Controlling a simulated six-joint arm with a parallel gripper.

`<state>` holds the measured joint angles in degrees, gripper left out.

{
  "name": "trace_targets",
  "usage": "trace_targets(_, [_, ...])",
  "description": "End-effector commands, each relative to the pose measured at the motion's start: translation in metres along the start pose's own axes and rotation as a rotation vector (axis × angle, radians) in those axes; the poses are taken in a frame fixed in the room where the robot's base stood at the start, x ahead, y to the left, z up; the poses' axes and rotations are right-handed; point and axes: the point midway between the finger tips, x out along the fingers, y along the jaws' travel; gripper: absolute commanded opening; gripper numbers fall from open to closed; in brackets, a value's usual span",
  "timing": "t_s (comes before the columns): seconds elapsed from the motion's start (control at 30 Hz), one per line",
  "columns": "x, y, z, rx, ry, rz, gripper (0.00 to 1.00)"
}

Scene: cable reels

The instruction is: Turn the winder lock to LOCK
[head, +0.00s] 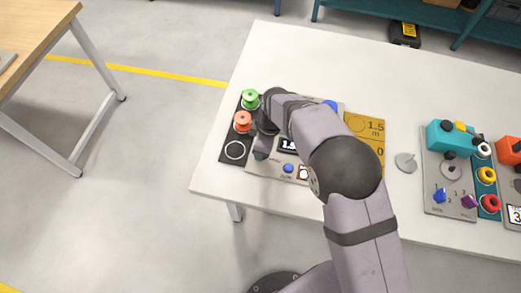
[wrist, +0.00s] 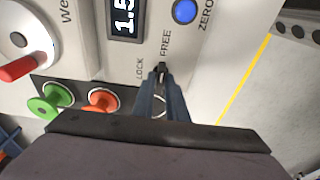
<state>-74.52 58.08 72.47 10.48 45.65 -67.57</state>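The winder lock (wrist: 161,67) shows as a small dark tip between the printed words LOCK and FREE in the wrist view, nearer FREE. Most of it is hidden by my fingers, so I cannot tell its exact setting. My gripper (wrist: 161,78) is over it, with its two fingers close together and a narrow gap between them; they appear shut on the lock. In the head view my gripper (head: 260,154) is at the left part of the winder panel (head: 262,170), and my arm hides the lock.
A green spool (wrist: 48,106) and an orange spool (wrist: 101,101) stand close beside the fingers. A blue ZERO button (wrist: 184,11), a length display (wrist: 124,16) and a red-handled crank (wrist: 20,68) are nearby. A grey disc (head: 405,162) and another device (head: 452,140) are to the right.

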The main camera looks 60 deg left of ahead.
Motion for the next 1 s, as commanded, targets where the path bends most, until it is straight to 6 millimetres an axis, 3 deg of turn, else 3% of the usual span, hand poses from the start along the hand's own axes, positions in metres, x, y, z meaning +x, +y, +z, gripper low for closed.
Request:
trace_targets(0.37, [0.0021, 0.0005, 0.0003, -0.068, 0.0, -0.009, 0.0])
trace_targets(1.0, [0.0017, 0.0005, 0.0, -0.874, -0.001, -0.132, 0.0])
